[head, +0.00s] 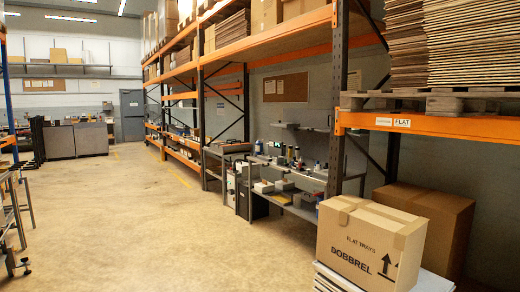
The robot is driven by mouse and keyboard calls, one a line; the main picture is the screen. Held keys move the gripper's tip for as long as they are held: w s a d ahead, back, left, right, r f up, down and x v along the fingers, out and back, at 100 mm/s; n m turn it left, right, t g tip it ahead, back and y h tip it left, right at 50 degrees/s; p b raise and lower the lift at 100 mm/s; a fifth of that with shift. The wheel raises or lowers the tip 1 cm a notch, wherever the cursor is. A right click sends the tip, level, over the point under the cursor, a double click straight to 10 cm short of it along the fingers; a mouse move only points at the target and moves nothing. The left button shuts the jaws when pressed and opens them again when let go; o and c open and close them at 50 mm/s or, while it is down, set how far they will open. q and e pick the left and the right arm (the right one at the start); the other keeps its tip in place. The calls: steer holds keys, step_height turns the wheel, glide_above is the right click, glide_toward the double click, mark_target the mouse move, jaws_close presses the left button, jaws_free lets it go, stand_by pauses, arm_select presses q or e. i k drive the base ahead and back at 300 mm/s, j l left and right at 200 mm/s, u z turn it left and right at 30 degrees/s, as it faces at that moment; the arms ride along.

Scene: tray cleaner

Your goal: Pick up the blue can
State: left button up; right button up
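I cannot make out a blue can for certain. A grey workbench (303,183) against the right wall carries several small bottles and containers. One small item with some blue on it (318,166) stands near its right end, too small to identify. Neither of my grippers shows in the head view.
A tall orange-beamed rack (430,122) runs along the right side. A cardboard box (368,240) stands at the lower right on a pale stack, a browner box (435,215) behind it. The concrete floor (140,225) is open in the middle.

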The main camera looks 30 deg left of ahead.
mark_target(259, 145)
steer(key=i+j+u, duration=0.45)
steer(key=i, duration=0.3)
steer(key=i+u, duration=0.4)
steer(key=i, duration=3.2)
